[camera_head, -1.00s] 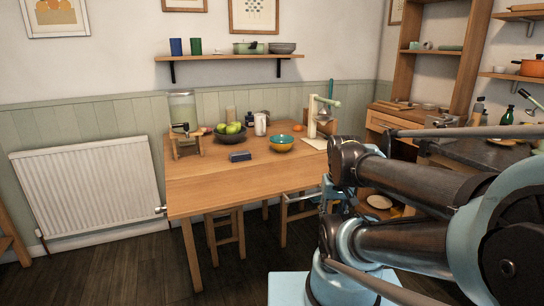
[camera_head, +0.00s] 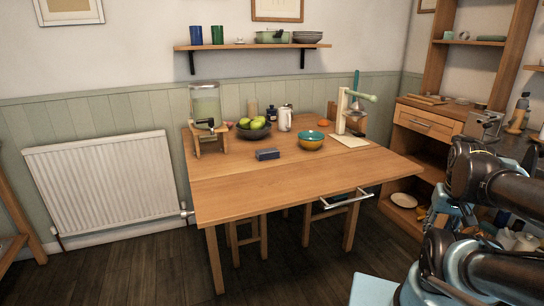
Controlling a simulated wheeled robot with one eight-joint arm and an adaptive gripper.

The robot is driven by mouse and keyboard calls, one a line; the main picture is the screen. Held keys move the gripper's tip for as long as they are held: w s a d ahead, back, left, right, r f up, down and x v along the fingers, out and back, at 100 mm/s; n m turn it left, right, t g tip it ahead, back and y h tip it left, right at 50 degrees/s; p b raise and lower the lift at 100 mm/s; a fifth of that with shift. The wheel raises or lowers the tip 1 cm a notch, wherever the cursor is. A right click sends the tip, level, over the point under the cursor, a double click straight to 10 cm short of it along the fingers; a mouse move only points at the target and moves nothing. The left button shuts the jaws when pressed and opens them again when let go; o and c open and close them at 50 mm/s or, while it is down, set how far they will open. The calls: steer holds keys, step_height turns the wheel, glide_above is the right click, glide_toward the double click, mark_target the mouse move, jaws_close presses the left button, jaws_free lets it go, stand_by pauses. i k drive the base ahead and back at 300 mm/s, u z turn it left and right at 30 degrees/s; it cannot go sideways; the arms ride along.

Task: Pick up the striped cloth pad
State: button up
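A small blue-grey, flat block-like item (camera_head: 267,154) lies on the wooden table (camera_head: 235,188), left of the teal and orange bowl. It may be the striped cloth pad, but it is too small for me to make out stripes. Nothing touches it. Folded links of my arm fill the lower right of the head view, well apart from this item. My gripper does not show, so I cannot see its fingers or anything in them.
Around the item stand a bowl of green fruit (camera_head: 253,128), a teal and orange bowl (camera_head: 312,140), a white canister (camera_head: 285,118), a drink dispenser (camera_head: 206,118) and a pale green press (camera_head: 347,112). The table's front half is clear. Stools stand beneath.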

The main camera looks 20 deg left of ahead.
mark_target(266, 154)
steer(key=u, duration=0.05)
steer(key=k, duration=0.95)
steer(key=u, duration=0.4)
steer(key=i, duration=1)
steer(key=z, duration=0.05)
